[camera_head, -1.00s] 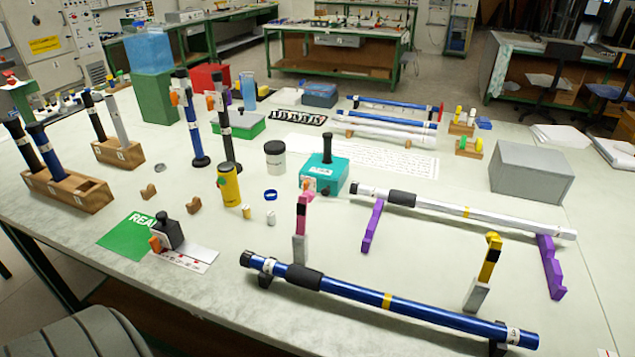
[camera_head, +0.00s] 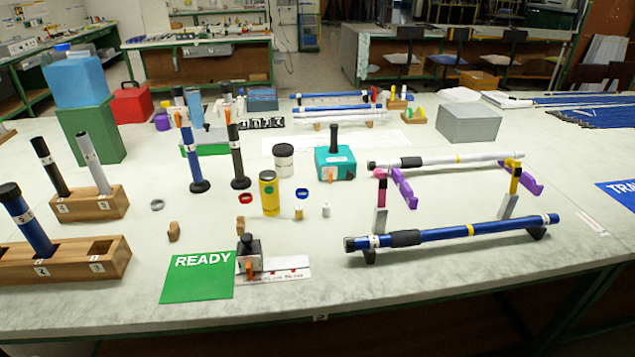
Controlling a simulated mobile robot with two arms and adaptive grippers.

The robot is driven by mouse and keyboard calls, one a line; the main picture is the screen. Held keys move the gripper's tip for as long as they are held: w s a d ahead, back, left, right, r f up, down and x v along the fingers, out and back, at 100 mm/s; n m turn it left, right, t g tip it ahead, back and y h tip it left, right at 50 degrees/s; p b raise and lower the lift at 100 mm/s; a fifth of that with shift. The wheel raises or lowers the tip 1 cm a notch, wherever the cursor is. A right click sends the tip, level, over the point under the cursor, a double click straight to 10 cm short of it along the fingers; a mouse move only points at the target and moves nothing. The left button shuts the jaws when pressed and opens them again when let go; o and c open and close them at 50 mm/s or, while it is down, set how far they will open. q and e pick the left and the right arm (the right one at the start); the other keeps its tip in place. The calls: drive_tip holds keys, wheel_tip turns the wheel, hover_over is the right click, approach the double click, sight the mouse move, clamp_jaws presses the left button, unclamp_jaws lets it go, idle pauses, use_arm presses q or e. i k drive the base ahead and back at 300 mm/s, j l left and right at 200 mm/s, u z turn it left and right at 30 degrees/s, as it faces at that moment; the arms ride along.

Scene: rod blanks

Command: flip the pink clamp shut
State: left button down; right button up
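The pink clamp (camera_head: 380,186) stands behind the left half of the blue rod (camera_head: 455,230), on a light grey post. Its pink and black arm points up and does not lie across the rod. A matching yellow clamp (camera_head: 513,178) also stands upright behind the rod's right half. The blue rod has a black sleeve and a yellow band and rests on low black supports. Neither of my grippers is in view.
A white rod (camera_head: 440,161) on purple supports (camera_head: 403,188) lies behind the clamps. A teal box (camera_head: 335,163) stands to their left. The green READY card (camera_head: 198,277) and a small black-handled device (camera_head: 248,255) lie front left. The table front right of the blue rod is clear.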

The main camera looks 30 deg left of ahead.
sight(378, 173)
drive_tip(key=k+j, duration=0.4)
drive_tip(key=j, duration=0.15)
drive_tip(key=k+j, duration=0.4)
drive_tip(key=j, duration=0.1)
